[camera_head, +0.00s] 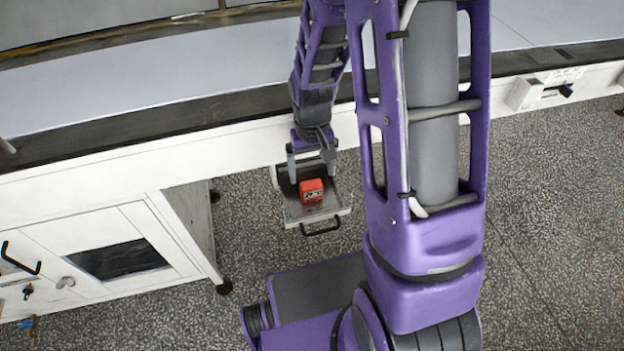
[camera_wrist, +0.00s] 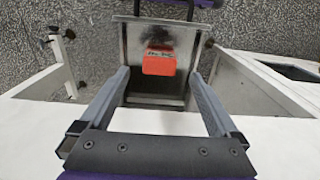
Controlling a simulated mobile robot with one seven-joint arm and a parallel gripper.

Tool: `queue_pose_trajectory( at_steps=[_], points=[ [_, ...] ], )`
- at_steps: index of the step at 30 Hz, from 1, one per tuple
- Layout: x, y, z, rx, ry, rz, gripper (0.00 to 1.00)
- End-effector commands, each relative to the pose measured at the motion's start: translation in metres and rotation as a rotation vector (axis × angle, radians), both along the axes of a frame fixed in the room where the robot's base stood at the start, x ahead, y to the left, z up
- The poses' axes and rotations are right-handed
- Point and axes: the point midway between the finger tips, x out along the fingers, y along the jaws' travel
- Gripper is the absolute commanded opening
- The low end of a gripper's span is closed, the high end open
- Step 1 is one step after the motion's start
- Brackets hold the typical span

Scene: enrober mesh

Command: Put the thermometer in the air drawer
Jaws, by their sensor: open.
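The thermometer, a small red-orange box with a dark-marked face (camera_head: 311,191), lies in the pulled-out metal drawer (camera_head: 296,213) under the white bench. It also shows in the wrist view (camera_wrist: 159,64), on the bare drawer floor (camera_wrist: 130,60). My gripper (camera_head: 312,170) is open and empty, its two fingers spread on either side above the inner end of the drawer. In the wrist view my fingertips (camera_wrist: 160,72) show left and right of the thermometer with gaps between; no contact shows. A dark smudge or shadow lies beside the thermometer.
The drawer's black handle (camera_head: 321,229) faces the open speckled floor (camera_head: 275,262). A white cabinet (camera_head: 100,250) with a dark window stands to the left. The bench front (camera_head: 110,170) runs behind the drawer. A white switch box (camera_head: 540,92) juts out at right.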

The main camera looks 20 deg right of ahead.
Motion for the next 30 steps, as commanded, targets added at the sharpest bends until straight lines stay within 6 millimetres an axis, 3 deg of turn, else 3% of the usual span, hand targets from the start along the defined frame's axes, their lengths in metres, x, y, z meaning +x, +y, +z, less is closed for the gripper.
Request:
queue_pose_trajectory(
  at_steps=[3, 9, 27, 30],
  points=[
    [0.001, 0.000, 0.026, 0.000, -0.004, 0.000, 0.97],
    [0.000, 0.000, 0.048, 0.000, -0.001, 0.000, 0.97],
    [0.000, 0.000, 0.051, 0.000, 0.001, -0.002, 0.97],
    [-0.009, -0.002, 0.051, 0.003, 0.025, -0.037, 0.97]
  ],
)
